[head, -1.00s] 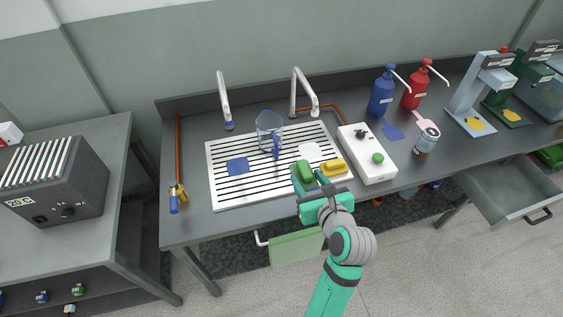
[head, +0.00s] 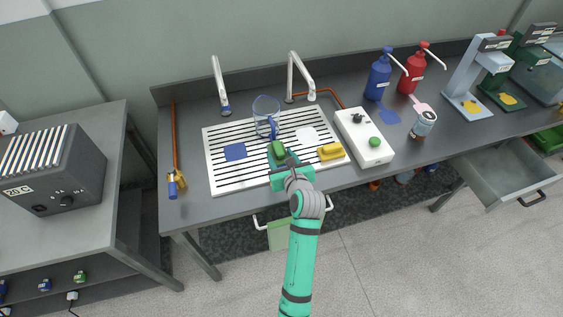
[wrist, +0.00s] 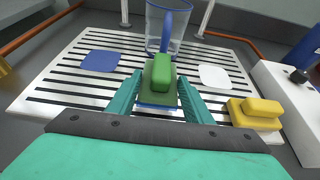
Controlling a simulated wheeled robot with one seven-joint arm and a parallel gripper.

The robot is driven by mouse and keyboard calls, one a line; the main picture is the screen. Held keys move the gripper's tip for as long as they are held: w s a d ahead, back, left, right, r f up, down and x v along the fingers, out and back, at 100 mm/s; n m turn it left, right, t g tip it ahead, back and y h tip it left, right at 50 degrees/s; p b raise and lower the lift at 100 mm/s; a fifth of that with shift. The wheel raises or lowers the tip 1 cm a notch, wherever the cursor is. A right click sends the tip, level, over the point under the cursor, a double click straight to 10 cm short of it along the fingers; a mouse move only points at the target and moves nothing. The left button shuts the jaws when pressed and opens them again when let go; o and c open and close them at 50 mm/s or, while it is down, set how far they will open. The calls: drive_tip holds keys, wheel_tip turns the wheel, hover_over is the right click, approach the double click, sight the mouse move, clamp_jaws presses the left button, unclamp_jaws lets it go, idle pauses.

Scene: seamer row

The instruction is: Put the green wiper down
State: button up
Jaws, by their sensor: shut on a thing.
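The green wiper (head: 277,149) is at my gripper (head: 284,163) over the slatted drain board. In the wrist view the green wiper (wrist: 158,80) stands between the two teal fingers of my gripper (wrist: 158,98), which are shut on it. A blue edge shows under the wiper. I cannot tell whether its underside touches the board. The white slatted drain board (head: 225,182) lies on the counter, with a blue patch (head: 235,152) at left and a white patch (head: 307,135) at right. The wiper is in front of and between these patches.
A clear jug (head: 265,110) with a blue handle stands just behind the wiper. A yellow wiper (head: 330,151) lies to the right. A white box (head: 358,128) with a green button is beyond it. Two taps (head: 292,75) rise at the back. The board's front left is clear.

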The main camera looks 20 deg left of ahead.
sight(284, 165)
drive_tip(key=shift+d+f, duration=0.1)
drive_tip(key=shift+f, duration=1.25)
drive_tip(key=shift+f, duration=0.1)
drive_tip(key=o, duration=1.2)
drive_tip(key=shift+w, duration=0.1)
drive_tip(key=shift+d, duration=0.2)
drive_tip(key=shift+a, duration=0.15)
drive_tip(key=shift+s+r, duration=0.2)
drive_tip(key=shift+s, duration=0.15)
drive_tip(key=v, duration=1.1)
drive_tip(key=shift+s+r, duration=0.1)
drive_tip(key=shift+s, duration=0.05)
drive_tip(key=shift+d, duration=0.3)
drive_tip(key=shift+a, duration=0.15)
